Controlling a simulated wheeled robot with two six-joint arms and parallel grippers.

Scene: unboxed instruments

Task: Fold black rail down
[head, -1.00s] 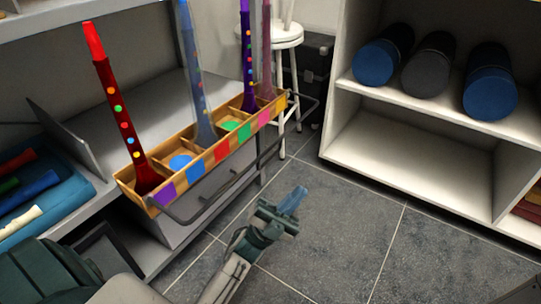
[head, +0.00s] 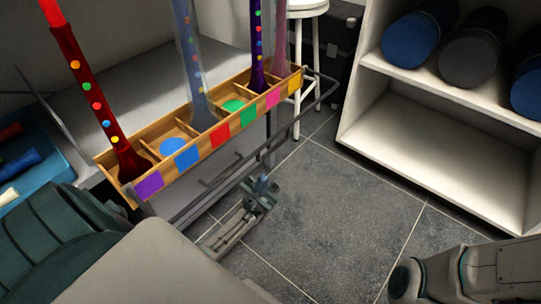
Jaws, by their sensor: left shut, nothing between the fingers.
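The black rail (head: 319,105) is a thin dark bar that sticks out along the front of the wooden tray (head: 203,152) in the head view. Its right end bends back to the tray's right end. It stands out from the tray front rather than lying against it. My left gripper (head: 264,184) is shut and empty, below and in front of the rail's middle, over the floor. I cannot tell whether it touches the rail. My right arm (head: 455,274) shows at the lower right; its gripper is out of view.
Several coloured recorders, such as a red one (head: 92,100), stand upright in the tray. A white shelf (head: 430,135) with blue and grey cylinders stands at the right. A white stool (head: 306,8) is behind. The grey floor (head: 330,215) between is clear.

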